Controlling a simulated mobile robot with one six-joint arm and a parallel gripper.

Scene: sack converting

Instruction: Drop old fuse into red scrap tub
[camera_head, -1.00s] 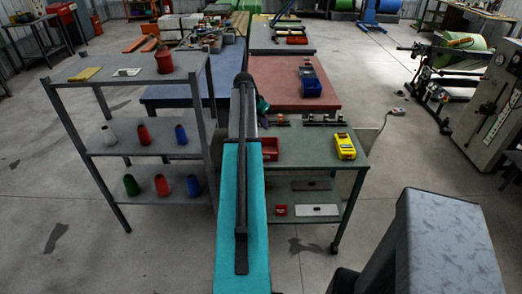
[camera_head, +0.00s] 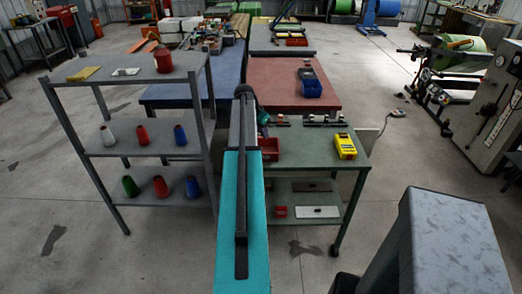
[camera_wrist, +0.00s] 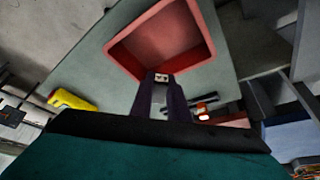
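The red scrap tub (camera_wrist: 160,42) is an open, empty-looking box on the grey-green cart top in the wrist view. In the head view the red tub (camera_head: 270,148) shows partly behind my arm. My gripper (camera_wrist: 162,78) points at the tub's near edge in the wrist view, its dark fingers close together. A small pale piece (camera_wrist: 162,77) shows between the fingertips and looks like the old fuse, mostly hidden by them. In the head view my arm hides the gripper.
A yellow meter (camera_head: 346,146) lies on the cart (camera_head: 310,152), with small fittings along its back edge. The lower shelf holds a red box (camera_head: 281,211) and a pale plate (camera_head: 317,212). A grey rack (camera_head: 150,148) with spools stands left.

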